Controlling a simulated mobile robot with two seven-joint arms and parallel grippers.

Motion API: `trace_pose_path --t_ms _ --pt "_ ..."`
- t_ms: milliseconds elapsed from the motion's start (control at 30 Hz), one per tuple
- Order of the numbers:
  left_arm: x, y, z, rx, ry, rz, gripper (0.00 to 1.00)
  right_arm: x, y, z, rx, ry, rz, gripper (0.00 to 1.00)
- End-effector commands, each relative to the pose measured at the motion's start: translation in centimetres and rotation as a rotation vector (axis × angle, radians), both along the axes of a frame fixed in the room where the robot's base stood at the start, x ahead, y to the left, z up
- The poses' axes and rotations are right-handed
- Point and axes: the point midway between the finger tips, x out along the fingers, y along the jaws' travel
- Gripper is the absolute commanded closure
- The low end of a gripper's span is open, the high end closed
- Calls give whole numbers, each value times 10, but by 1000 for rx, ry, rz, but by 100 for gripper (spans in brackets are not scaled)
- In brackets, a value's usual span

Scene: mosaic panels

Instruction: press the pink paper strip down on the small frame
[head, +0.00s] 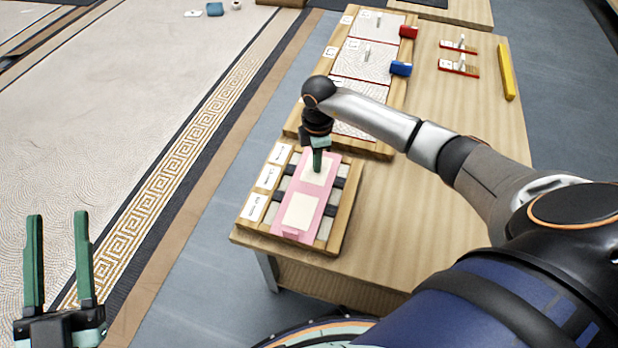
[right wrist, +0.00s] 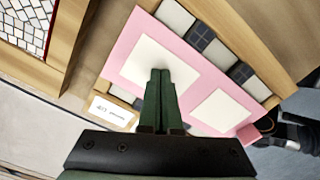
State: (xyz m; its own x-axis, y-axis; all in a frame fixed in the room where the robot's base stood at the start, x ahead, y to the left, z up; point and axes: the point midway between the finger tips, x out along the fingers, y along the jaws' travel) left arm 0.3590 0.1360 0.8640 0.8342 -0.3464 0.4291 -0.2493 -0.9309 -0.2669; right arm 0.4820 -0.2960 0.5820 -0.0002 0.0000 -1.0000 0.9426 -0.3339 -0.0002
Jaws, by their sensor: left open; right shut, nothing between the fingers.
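The pink paper strip (head: 281,220) lies over the small frame (head: 343,221) near the table's left front corner. Two cream patches show on the strip, and its near end has a folded pink tab. The small frame holds grey and dark tiles, seen at both sides of the strip. My right gripper (head: 317,167) is shut and points down at the far cream patch. In the right wrist view its fingertips (right wrist: 160,75) overlap that patch; whether they touch it I cannot tell. My left gripper (head: 58,258) is open and empty, upright at the lower left, away from the table.
The wooden table (head: 410,225) is clear right of the small frame, under my right arm. A patterned mosaic floor lies left.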

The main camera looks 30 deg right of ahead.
Motion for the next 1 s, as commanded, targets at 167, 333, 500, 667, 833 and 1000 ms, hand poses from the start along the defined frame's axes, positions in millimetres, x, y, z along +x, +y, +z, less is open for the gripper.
trace_pose_path --t_ms 167,333,500,667,833,1000 --pt "-5 -1 14 1 -53 -9 53 0 0 0 0 0 0 100" --pt "-11 -2 26 1 -102 -19 53 0 0 0 0 0 0 100" --pt "-8 -2 22 1 -74 -13 53 0 0 3 0 0 0 100" --pt "-2 0 10 1 -20 -3 53 0 0 5 0 0 0 100" --pt "4 1 -3 -1 39 7 53 0 0 8 0 0 0 100" --pt "8 2 -15 -2 96 16 53 0 0 10 0 0 0 100"
